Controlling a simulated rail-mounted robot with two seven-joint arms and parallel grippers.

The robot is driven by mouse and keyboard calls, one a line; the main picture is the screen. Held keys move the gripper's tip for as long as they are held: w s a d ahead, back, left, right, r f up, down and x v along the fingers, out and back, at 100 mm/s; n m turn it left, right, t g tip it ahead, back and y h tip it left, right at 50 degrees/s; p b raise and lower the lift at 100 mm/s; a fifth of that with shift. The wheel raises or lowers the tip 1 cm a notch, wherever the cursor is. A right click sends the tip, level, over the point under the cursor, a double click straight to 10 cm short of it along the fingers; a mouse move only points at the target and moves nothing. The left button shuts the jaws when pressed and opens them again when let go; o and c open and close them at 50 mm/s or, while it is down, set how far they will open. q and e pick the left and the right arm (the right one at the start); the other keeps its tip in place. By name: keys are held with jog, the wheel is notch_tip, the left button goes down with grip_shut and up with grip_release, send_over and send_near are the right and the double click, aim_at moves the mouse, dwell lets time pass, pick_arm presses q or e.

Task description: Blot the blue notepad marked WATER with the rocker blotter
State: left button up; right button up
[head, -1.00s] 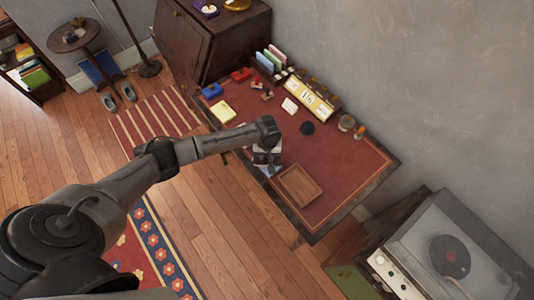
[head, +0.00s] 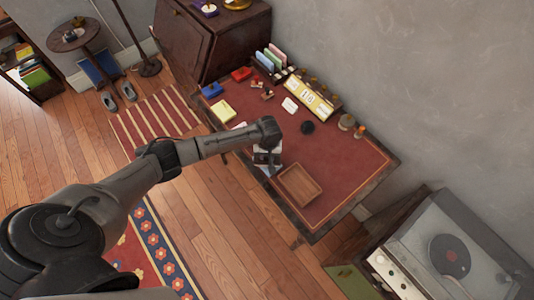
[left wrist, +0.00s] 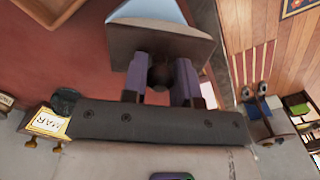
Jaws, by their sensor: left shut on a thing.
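My left gripper (head: 267,158) is over the front edge of the red-topped desk. In the left wrist view, its two purplish fingers (left wrist: 160,82) are shut on the dark round knob of the rocker blotter (left wrist: 185,45). The blotter's dark brown wooden body shows just past the fingertips. A pale blue surface (left wrist: 148,10), probably the blue notepad, shows beyond the blotter; a pale bluish patch (head: 272,170) also shows under the gripper in the head view. No WATER lettering is legible, and I cannot tell whether blotter and pad touch. My right gripper is not in view.
A brown wooden tray (head: 299,184) lies just right of the gripper. A yellow pad (head: 222,110), a blue item (head: 211,90) and a red item (head: 241,74) are at the desk's left. A calendar block (head: 307,97) and jars line the back.

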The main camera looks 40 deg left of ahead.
pick_arm(q)
jog(key=shift+w+d+g+y+p, duration=0.3)
jog(key=shift+y+p, duration=0.1)
jog(key=shift+p, duration=0.1)
jog(key=shift+d+g+y, duration=0.2)
jog(key=shift+g+y, duration=0.2)
jog(key=shift+w, duration=0.1)
jog(key=shift+s+a+t+h+p, duration=0.4)
jog(key=shift+t+h+p, duration=0.15)
jog(key=shift+p, duration=0.55)
jog(key=shift+a+f+h, duration=0.1)
jog(key=shift+a+h, duration=0.05)
jog(key=shift+h, duration=0.1)
jog(key=shift+s, duration=0.1)
jog(key=shift+t+p, duration=0.25)
jog(key=shift+p, duration=0.05)
